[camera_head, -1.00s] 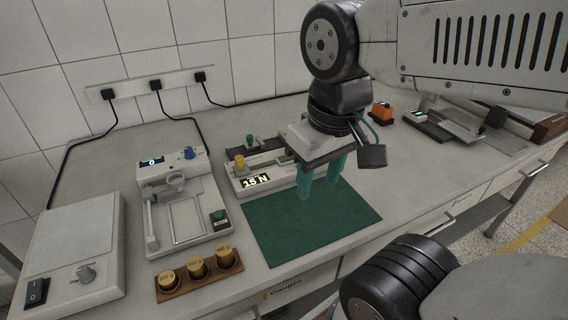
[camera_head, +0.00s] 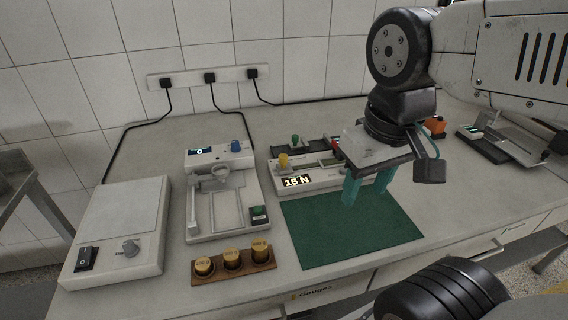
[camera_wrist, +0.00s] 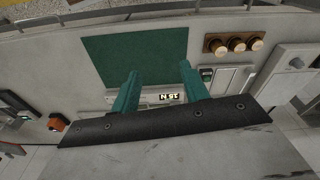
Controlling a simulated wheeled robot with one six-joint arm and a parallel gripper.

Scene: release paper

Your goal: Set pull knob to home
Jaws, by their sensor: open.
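A pale force device with a lit display (camera_head: 297,181) reading 15 N stands behind the green mat. It carries a yellow knob (camera_head: 283,161) at its left, and a green knob (camera_head: 295,140) shows just behind. I cannot tell which knob is the pull knob. My gripper (camera_head: 364,200) points down with teal fingers apart and empty, over the mat's back part and in front of the device's right end, which it partly hides. In the wrist view, the display (camera_wrist: 169,97) shows between the fingers, upside down; the knobs are hidden there.
The green mat (camera_head: 350,232) is bare. An orange object (camera_head: 435,125) stands at the right.

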